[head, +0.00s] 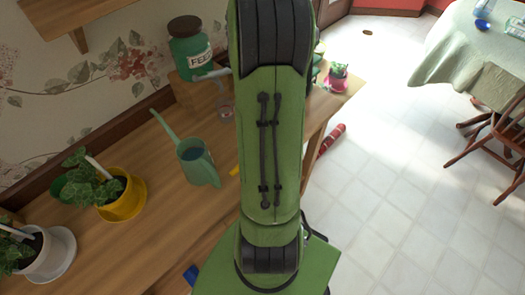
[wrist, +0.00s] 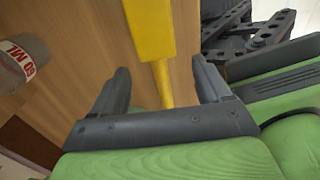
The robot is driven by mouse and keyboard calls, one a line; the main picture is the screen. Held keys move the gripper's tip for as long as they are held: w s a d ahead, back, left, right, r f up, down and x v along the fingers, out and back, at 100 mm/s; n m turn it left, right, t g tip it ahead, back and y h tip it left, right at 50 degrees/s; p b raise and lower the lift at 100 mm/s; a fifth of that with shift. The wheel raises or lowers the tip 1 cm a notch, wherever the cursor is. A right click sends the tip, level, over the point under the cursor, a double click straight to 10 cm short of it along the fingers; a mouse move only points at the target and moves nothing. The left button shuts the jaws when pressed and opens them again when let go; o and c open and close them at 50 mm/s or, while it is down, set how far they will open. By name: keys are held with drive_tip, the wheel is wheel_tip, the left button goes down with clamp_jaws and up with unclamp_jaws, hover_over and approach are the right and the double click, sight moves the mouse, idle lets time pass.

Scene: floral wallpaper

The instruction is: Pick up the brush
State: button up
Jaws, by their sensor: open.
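A yellow item, apparently the brush (wrist: 152,30), lies on the wooden table in the wrist view. It has a broad flat part at the top and a narrower stem running down between my fingers; bristles are not visible. My gripper (wrist: 160,75) is open, with one finger on each side of the yellow stem and gaps on both sides. I cannot tell how far above the table the fingers are. In the head view, only a small yellow bit (head: 235,170) shows beside my green arm, which hides my gripper.
The wooden table (head: 150,235) holds a green watering can (head: 195,160), potted plants (head: 120,205) at left and a green jar (head: 190,52) at the back. A blue item (head: 191,274) lies near the front.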

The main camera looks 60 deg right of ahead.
wheel_tip(320, 180, down, 5)
drive_tip(key=shift+w+d+r+b, duration=0.1)
drive_tip(key=shift+r+b, duration=0.1)
drive_tip(key=shift+b, duration=0.35)
drive_tip(key=shift+r, duration=0.1)
drive_tip(key=c, duration=1.3)
wheel_tip(320, 180, up, 10)
drive_tip(key=p, duration=0.3)
drive_tip(key=o, duration=0.6)
drive_tip(key=shift+c, duration=1.1)
